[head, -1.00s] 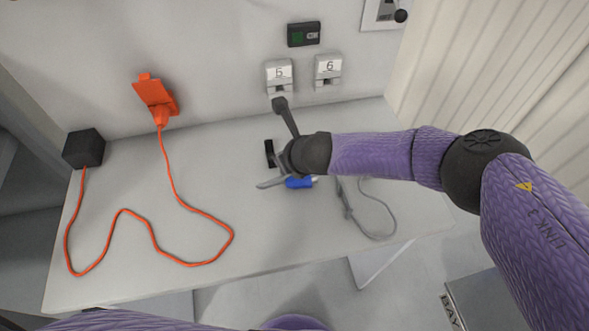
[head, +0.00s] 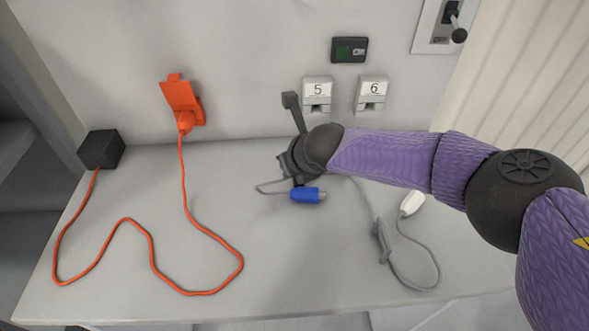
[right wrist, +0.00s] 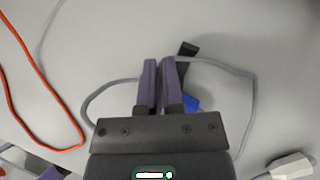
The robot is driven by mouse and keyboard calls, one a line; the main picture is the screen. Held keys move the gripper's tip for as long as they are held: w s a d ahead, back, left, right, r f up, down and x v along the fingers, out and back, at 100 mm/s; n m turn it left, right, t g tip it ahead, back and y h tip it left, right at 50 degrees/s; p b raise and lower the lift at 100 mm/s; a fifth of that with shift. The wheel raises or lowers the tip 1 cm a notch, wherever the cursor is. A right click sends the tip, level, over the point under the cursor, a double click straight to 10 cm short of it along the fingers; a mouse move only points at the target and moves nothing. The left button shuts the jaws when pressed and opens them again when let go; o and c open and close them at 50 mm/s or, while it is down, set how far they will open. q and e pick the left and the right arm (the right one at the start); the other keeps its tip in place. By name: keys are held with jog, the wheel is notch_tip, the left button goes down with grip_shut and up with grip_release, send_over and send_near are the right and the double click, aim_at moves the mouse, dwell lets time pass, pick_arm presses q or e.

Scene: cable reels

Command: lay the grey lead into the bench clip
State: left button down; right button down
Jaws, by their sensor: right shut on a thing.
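The grey lead (head: 412,286) lies on the bench at the right, and part of it rises into my right gripper (head: 290,168). In the right wrist view, my right gripper (right wrist: 160,64) is shut on the lead (right wrist: 253,100), which comes out on both sides of the fingers. A blue connector (head: 308,196) is just below the gripper in the head view and shows partly behind the fingers (right wrist: 192,103). A dark piece (right wrist: 188,48), probably the bench clip, is just beyond the right fingertip; the gripper hides it in the head view. My left gripper is out of view.
An orange cable (head: 185,290) runs from a black box (head: 102,150) to an orange wall socket (head: 183,100). Wall sockets 5 (head: 317,92) and 6 (head: 371,93) are behind the arm. A white connector (head: 411,203) lies at the right. The bench's front middle is clear.

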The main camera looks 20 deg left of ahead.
jog(key=shift+f+b, duration=0.4)
jog(key=shift+f, duration=0.05)
notch_tip(320, 180, down, 4)
jog(key=b, duration=0.3)
jog(key=shift+a+r, duration=0.15)
jog(key=shift+r, duration=0.2)
jog(key=c, duration=0.7)
grip_release()
jog(key=shift+c, duration=0.2)
jog(key=shift+o, duration=0.2)
jog(key=o, duration=0.6)
